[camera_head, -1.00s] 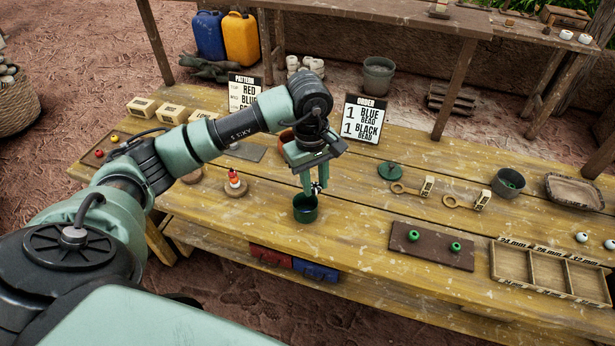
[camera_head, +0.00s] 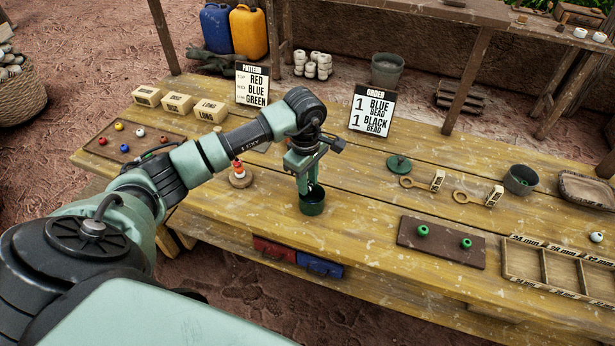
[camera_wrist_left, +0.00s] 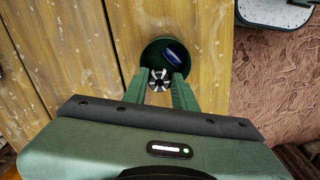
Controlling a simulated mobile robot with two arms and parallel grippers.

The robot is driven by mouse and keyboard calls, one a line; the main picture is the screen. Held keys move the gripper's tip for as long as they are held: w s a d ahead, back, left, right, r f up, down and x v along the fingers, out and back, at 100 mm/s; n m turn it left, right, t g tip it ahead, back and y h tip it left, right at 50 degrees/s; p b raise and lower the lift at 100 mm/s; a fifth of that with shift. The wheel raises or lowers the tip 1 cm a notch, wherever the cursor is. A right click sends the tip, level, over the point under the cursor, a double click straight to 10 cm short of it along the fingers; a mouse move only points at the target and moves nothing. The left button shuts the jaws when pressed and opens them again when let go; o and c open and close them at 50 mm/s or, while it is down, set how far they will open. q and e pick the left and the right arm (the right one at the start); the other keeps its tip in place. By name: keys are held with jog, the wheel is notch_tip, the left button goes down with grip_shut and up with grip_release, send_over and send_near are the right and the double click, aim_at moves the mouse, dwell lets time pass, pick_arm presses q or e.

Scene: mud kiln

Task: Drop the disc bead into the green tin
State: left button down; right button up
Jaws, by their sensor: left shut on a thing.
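The green tin (camera_head: 312,207) stands on the table's front part, open side up; it also shows in the left wrist view (camera_wrist_left: 147,58). My left gripper (camera_head: 308,189) points down with its fingertips at the tin's mouth. In the left wrist view it is shut on the disc bead (camera_wrist_left: 159,79), a small round piece with black and white segments, over the near part of the tin's opening. A blue and white thing (camera_wrist_left: 173,56) lies inside the tin. My right gripper is out of view.
A brown board (camera_head: 441,243) with two green beads lies right of the tin, beside a divided wooden tray (camera_head: 522,262). A stacked peg (camera_head: 240,175) stands to the left. The order sign (camera_head: 373,110) stands behind. Bare table surrounds the tin.

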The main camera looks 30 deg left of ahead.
pick_arm(q)
jog(key=c, duration=1.1)
grip_release()
jog(key=shift+o, duration=0.2)
jog(key=shift+r, duration=0.35)
notch_tip(320, 180, up, 7)
jog(key=b, duration=0.1)
jog(key=shift+s+b, duration=0.2)
jog(key=shift+b, duration=0.15)
